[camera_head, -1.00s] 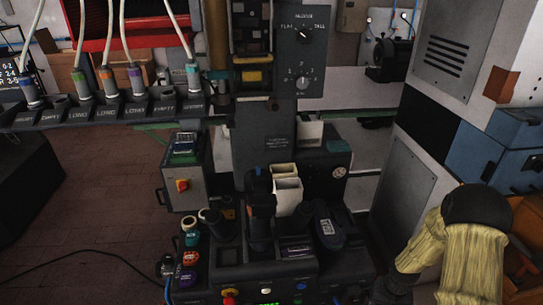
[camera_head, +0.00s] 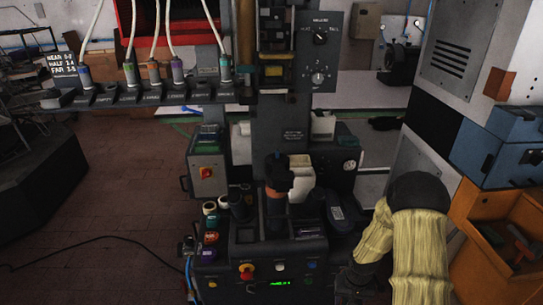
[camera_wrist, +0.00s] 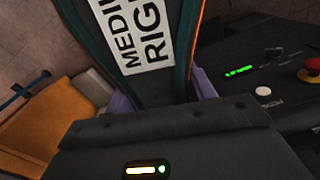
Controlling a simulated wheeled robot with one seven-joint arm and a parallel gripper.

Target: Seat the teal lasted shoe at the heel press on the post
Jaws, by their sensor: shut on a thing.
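In the wrist view, my gripper (camera_wrist: 162,98) is shut on the teal lasted shoe (camera_wrist: 181,72). Its dark sole side faces the camera, with teal edging and a white label reading "MEDI…" and "RIG…". The rest of the shoe is out of frame or hidden. The heel press (camera_head: 281,130) stands in the middle of the head view. Its upright post (camera_head: 277,205) has an orange-brown band near the top, and I see no shoe on it.
The press's control panel, with a red button (camera_head: 246,269) and green display (camera_head: 281,283), is at the front. An orange bin (camera_head: 470,285) and blue box (camera_head: 508,150) stand at right. Floor at left is mostly open, with a cable.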

